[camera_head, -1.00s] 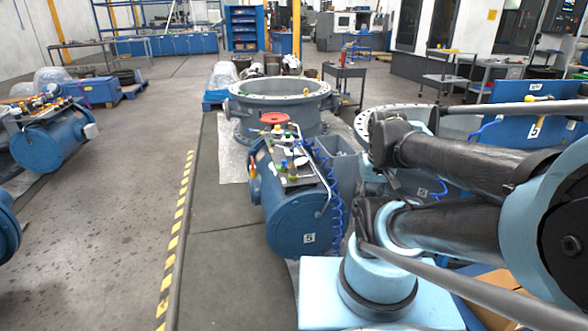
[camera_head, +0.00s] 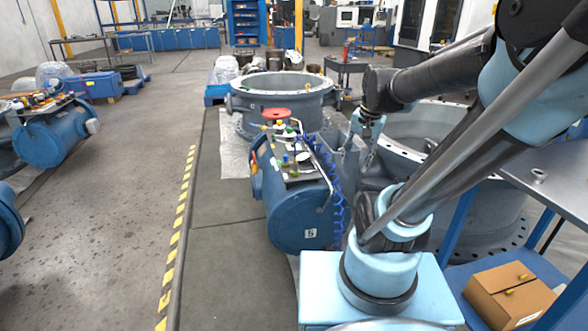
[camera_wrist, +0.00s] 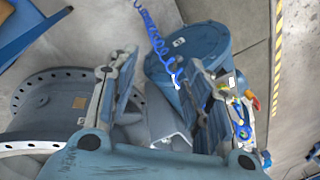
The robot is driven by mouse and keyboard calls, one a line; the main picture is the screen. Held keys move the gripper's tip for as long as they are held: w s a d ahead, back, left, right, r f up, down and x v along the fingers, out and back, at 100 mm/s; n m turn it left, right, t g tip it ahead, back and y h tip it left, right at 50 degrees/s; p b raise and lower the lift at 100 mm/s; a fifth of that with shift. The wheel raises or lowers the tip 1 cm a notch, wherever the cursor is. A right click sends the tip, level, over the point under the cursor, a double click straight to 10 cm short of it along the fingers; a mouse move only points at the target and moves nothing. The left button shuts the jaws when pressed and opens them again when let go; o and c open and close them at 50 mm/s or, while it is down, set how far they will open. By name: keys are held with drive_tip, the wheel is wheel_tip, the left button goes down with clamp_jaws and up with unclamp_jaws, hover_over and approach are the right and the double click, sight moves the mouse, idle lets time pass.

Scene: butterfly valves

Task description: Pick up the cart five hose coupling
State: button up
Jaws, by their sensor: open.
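The blue cart-like tank marked 5 (camera_head: 300,225) stands left of my arm in the head view. Its top tray (camera_head: 310,183) carries several small yellow, green and blue fittings and tools; I cannot tell which one is the hose coupling. A blue coiled hose (camera_head: 325,168) hangs along its right side. My gripper (camera_head: 367,143) is open and empty, pointing down, to the right of the tank. In the wrist view my gripper (camera_wrist: 150,80) has its fingers apart, with the tank (camera_wrist: 200,42) and coiled hose (camera_wrist: 158,42) beyond; the tray fittings (camera_wrist: 240,112) lie behind the right finger.
Another flanged body (camera_head: 430,130) is behind my arm. A table (camera_head: 545,175) and cardboard box (camera_head: 510,295) are at right. Floor left of the tank is clear.

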drive_tip(key=w+a+r+m+y, duration=0.1)
drive_tip(key=w+a+r+m, duration=0.2)
drive_tip(key=w, duration=0.5)
drive_tip(key=w+a+m+y, duration=0.1)
drive_tip(key=w+a+m, duration=0.25)
drive_tip(key=w, duration=0.45)
drive_tip(key=m+g+y, duration=0.1)
drive_tip(key=m, duration=0.6)
approach(295, 158)
drive_tip(key=shift+w+x, duration=0.15)
drive_tip(key=shift+x, duration=1.6)
drive_tip(key=shift+w+x, duration=0.15)
drive_tip(key=shift+x, duration=1.6)
drive_tip(key=shift+w+x, duration=0.15)
drive_tip(key=shift+x, duration=1.6)
drive_tip(key=shift+r, duration=0.1)
drive_tip(key=shift+m, duration=0.25)
drive_tip(key=c, duration=1)
